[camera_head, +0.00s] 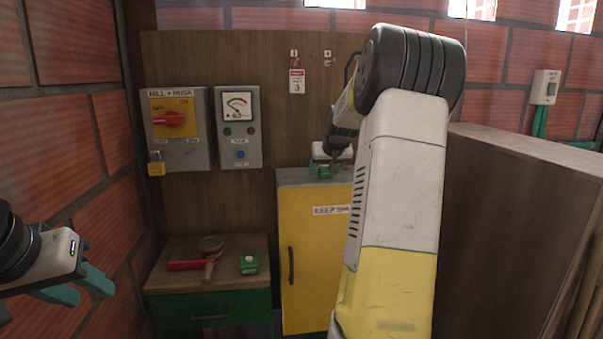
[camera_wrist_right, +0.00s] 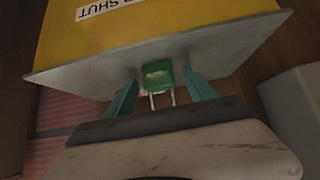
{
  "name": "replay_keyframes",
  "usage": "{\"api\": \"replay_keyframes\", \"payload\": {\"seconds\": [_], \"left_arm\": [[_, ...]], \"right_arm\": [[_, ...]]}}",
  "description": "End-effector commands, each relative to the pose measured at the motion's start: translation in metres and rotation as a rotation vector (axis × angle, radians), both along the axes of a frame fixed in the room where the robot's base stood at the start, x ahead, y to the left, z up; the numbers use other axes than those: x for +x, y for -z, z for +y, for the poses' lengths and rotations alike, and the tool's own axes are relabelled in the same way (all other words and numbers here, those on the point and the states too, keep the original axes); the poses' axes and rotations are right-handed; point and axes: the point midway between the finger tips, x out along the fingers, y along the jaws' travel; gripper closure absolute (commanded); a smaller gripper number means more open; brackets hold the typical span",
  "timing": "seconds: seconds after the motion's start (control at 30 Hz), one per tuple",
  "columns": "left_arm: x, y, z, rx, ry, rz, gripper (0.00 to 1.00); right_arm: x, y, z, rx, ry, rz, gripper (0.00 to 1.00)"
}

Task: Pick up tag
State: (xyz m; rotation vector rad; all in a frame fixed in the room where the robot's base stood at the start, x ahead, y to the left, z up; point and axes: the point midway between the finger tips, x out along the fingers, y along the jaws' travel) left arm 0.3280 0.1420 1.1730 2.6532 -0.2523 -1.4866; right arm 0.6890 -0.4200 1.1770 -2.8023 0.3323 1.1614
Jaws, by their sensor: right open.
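A white tag with red print (camera_head: 297,81) hangs on the wooden back board, below a small hook plate. My right gripper (camera_wrist_right: 160,78) is open at the grey top of the yellow cabinet, below and right of the tag in the head view. A green padlock (camera_wrist_right: 157,70) with its shackle showing lies between its teal fingers, with gaps visible at both sides. In the head view this gripper is small and partly hidden by my arm. My left gripper (camera_head: 95,296) is open and empty at the left edge.
The yellow cabinet (camera_head: 305,258) is closed. A low cabinet (camera_head: 162,281) holds a red tool (camera_head: 186,265), a round wooden-handled item (camera_head: 210,248) and a green block-like item (camera_head: 249,264). A switch box with a red knob (camera_head: 170,118) carries a yellow padlock (camera_head: 156,166). A brown panel (camera_head: 500,230) stands right.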

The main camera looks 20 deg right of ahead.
Motion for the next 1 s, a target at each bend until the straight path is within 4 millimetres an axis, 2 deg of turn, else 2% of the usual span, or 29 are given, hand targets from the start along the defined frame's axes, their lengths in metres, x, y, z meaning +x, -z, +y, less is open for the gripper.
{"api": "replay_keyframes", "payload": {"seconds": [0.07, 0.1, 0.4, 0.77, 1.0], "left_arm": [[0.0, 0.0, 0.0, 0.0, 0.0, 0.0, 0.63], [0.0, 0.0, 0.0, 0.0, 0.0, 0.0, 0.63], [0.0, 0.0, 0.0, 0.0, 0.0, 0.0, 0.63], [0.0, 0.0, 0.0, 0.0, 0.0, 0.0, 0.63], [0.0, 0.0, 0.0, 0.0, 0.0, 0.0, 0.63]], "right_arm": [[0.0, 0.0, 0.0, 0.0, 0.0, 0.0, 0.36], [0.0, 0.0, 0.0, 0.0, 0.0, 0.0, 0.4], [0.0, 0.0, 0.0, 0.0, 0.0, 0.0, 0.99], [0.0, -0.004, 0.0, 0.0, 0.0, -0.002, 1.0], [0.0, -0.024, 0.001, -0.001, -0.001, -0.004, 1.0]]}}
